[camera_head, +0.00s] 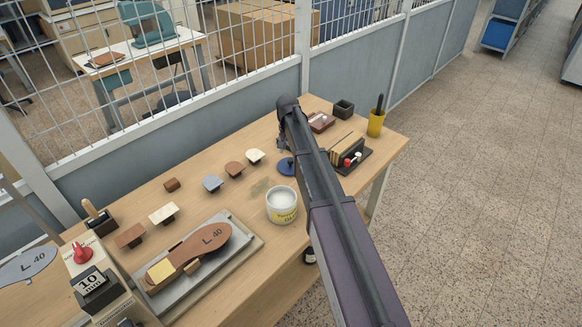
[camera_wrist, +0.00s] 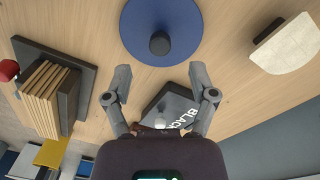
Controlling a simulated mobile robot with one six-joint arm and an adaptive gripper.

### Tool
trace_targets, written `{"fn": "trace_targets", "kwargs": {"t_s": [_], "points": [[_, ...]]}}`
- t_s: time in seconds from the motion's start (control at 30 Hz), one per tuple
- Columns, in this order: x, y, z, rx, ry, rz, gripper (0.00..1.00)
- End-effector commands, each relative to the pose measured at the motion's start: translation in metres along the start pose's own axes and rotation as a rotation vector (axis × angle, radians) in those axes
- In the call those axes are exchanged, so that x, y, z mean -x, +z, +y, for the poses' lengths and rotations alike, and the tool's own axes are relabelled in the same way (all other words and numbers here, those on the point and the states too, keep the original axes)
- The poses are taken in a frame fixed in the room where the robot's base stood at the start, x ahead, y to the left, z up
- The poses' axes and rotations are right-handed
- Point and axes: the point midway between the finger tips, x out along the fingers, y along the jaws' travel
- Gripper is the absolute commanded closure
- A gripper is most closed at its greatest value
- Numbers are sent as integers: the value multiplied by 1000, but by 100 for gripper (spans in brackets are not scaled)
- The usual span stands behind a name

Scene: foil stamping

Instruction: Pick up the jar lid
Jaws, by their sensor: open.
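The jar lid is a flat blue disc with a dark round knob. In the wrist view the lid (camera_wrist: 187,35) lies on the wooden table at the top middle, just beyond my fingertips. In the head view the lid (camera_head: 285,168) is partly hidden by my arm. My gripper (camera_wrist: 160,74) is open, its two fingers spread apart with nothing held between them. The lid's knob (camera_wrist: 160,43) lies in line with the gap between the fingers. In the head view my arm hides most of the gripper.
An open white jar (camera_head: 283,205) with a yellow label stands near the lid. A pad lettered BLACK (camera_wrist: 172,104) shows between my fingers. A rack of brown slabs (camera_wrist: 45,92) is at left. A pale-topped stamp (camera_wrist: 288,45) is at right. A mesh fence (camera_head: 90,130) runs behind the table.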

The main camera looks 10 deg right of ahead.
Motion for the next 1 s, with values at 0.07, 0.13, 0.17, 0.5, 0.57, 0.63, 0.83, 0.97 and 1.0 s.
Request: {"fn": "trace_targets", "kwargs": {"t_s": [0.07, 0.13, 0.17, 0.5, 0.57, 0.63, 0.83, 0.97, 1.0], "points": [[-1, 0, 0, 0, 0, 0, 26], [-3, 0, 0, 0, 0, 0, 26], [-4, 0, 0, 0, 0, 0, 26], [-28, 1, -1, 0, 0, 0, 26], [-33, 2, -1, 1, 0, 0, 26], [-38, 2, -1, 0, 0, 0, 26], [-50, 2, -1, 1, 0, 0, 26], [-52, 2, -1, 1, 0, 0, 26], [-53, 2, -1, 1, 0, 0, 26]]}}
